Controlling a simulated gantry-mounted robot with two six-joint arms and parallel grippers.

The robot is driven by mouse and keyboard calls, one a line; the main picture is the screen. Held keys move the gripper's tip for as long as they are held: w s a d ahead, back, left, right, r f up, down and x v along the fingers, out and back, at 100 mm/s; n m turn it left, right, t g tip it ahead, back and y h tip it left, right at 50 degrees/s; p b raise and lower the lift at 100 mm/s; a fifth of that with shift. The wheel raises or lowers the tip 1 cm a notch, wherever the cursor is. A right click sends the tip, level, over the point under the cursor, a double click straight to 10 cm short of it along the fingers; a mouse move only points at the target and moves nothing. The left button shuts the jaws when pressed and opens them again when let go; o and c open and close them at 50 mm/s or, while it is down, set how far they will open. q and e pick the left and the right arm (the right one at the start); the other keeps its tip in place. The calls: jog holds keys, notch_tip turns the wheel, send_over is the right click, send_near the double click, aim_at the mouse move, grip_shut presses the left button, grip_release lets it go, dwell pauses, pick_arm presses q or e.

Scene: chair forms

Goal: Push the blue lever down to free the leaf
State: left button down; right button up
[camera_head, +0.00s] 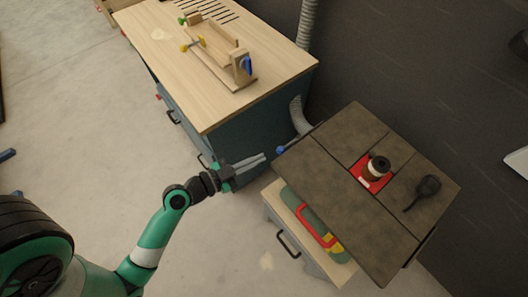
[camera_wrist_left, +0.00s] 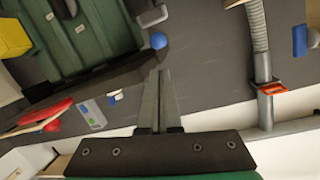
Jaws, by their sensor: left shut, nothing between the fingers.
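The blue lever shows as a blue ball end (camera_head: 281,150) at the left edge of the dark table (camera_head: 340,133). In the left wrist view the blue ball (camera_wrist_left: 158,40) sits by a short grey piece, just beyond my fingertips. My left gripper (camera_head: 264,157) is shut and empty, its fingers pointing at the ball from the left. In the left wrist view the shut fingers (camera_wrist_left: 160,72) end close to the ball, with a small gap in the picture. Which part of the dark top is the leaf, I cannot tell. My right gripper is not in view.
A wooden workbench (camera_head: 170,60) with a wooden jig (camera_head: 220,65) stands at the back left. A grey hose (camera_head: 299,115) runs between bench and table. A red plate (camera_head: 364,180) and a black item (camera_head: 425,188) are on the dark table. Open floor lies left.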

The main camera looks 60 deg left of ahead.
aim_at(280, 153)
pick_arm(q)
jog(key=w, duration=0.2)
jog(key=w+f, duration=0.1)
jog(key=w, duration=0.5)
jog(key=shift+w+d+f, duration=0.1)
jog(key=shift+w+f, duration=0.15)
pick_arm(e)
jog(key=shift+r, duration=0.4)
